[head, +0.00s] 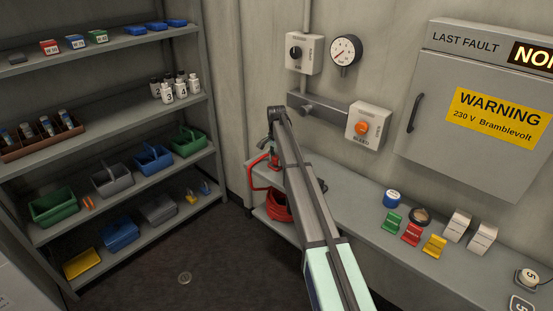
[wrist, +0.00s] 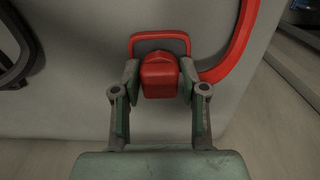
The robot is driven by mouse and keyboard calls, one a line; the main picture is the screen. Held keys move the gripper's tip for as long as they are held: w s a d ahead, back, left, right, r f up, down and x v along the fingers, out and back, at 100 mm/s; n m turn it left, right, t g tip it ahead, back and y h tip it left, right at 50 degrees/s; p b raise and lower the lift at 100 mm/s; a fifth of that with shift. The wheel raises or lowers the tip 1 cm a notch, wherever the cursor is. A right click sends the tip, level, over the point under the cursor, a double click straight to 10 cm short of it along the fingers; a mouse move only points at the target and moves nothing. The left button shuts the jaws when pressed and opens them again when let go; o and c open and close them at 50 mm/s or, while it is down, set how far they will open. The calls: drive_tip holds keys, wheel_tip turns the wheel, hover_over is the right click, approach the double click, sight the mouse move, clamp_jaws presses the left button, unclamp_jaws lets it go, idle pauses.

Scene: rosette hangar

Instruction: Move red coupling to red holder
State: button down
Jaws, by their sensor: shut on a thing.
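My gripper (wrist: 159,84) is shut on a red block-shaped piece, which looks like the red coupling (wrist: 160,72), with one finger on each side. Directly behind it is a red rounded frame (wrist: 160,37) around a grey face; it may be the red holder, and I cannot tell whether the two touch. A thick red hose (wrist: 236,50) curves up on the right; its join to the coupling is hidden. In the head view, my gripper (head: 274,147) points down at the bench's left end, with the red hose (head: 252,180) beside it.
A red container (head: 278,207) sits low under the bench's left end. The bench (head: 350,212) carries small green, red and yellow stands and white blocks at the right. A wall lever (head: 320,108) and bleed button box (head: 368,126) are close to my arm. Shelves stand left.

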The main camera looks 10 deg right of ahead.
drive_tip(key=shift+f, duration=0.2)
drive_tip(key=c, duration=0.5)
unclamp_jaws()
drive_tip(key=shift+c, duration=0.2)
drive_tip(key=shift+r, duration=0.15)
